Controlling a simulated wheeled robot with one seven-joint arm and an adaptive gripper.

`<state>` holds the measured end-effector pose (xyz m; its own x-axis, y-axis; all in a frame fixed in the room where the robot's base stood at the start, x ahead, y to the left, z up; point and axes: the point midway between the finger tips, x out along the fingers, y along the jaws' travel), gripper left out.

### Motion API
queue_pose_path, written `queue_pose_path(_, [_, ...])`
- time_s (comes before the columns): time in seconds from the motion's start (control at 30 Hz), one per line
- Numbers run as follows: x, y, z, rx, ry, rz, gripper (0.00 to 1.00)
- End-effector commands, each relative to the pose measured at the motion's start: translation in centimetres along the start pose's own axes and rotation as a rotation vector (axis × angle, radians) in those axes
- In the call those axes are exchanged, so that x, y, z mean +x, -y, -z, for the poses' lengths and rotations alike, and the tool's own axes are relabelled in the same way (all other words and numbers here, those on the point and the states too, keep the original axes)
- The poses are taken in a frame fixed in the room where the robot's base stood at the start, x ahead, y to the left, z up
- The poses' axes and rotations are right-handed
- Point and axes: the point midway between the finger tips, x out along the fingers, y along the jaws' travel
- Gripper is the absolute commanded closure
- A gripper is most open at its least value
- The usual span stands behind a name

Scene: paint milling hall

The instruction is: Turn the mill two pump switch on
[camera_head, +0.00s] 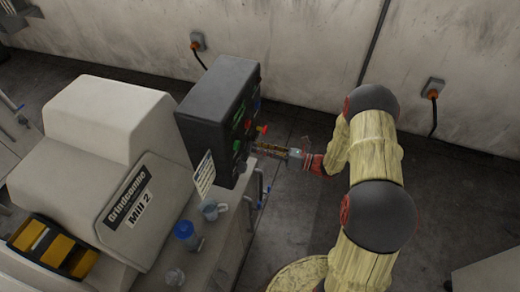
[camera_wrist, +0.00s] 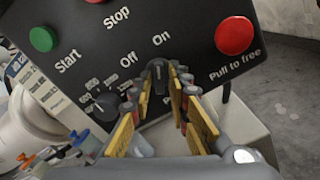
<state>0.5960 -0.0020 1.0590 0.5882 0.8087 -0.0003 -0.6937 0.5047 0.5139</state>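The black control box (camera_head: 205,125) stands at the end of the machine marked Mill 2 (camera_head: 105,125), and my gripper (camera_head: 268,150) is at its button face. In the wrist view, a black rotary switch (camera_wrist: 157,72) sits under the printed words Off and On. Its handle looks roughly upright in the picture; which word it points to I cannot tell. My gripper (camera_wrist: 158,95) is open, its yellow-padded fingers on either side of the switch. Whether they touch it is unclear. The label under the switch is mostly hidden by the fingers.
The panel also has a green Start button (camera_wrist: 43,39), a red Stop button (camera_wrist: 115,2), a red "Pull to free" button (camera_wrist: 235,35) and a dial (camera_wrist: 106,106). A blue-lidded jar (camera_head: 184,229) and a cup (camera_head: 211,210) stand below the box. Open floor lies to its right.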

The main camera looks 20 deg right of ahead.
Motion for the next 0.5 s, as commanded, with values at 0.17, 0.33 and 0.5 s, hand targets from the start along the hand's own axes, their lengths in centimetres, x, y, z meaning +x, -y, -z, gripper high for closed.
queue_pose_path(0.17, [0.00,-0.02,0.00,0.000,0.000,0.000,0.73])
queue_pose_path(0.33, [0.00,-0.02,-0.01,-0.001,0.000,-0.001,0.73])
queue_pose_path(0.5, [-0.65,0.04,-0.04,-0.001,0.001,0.001,0.73])
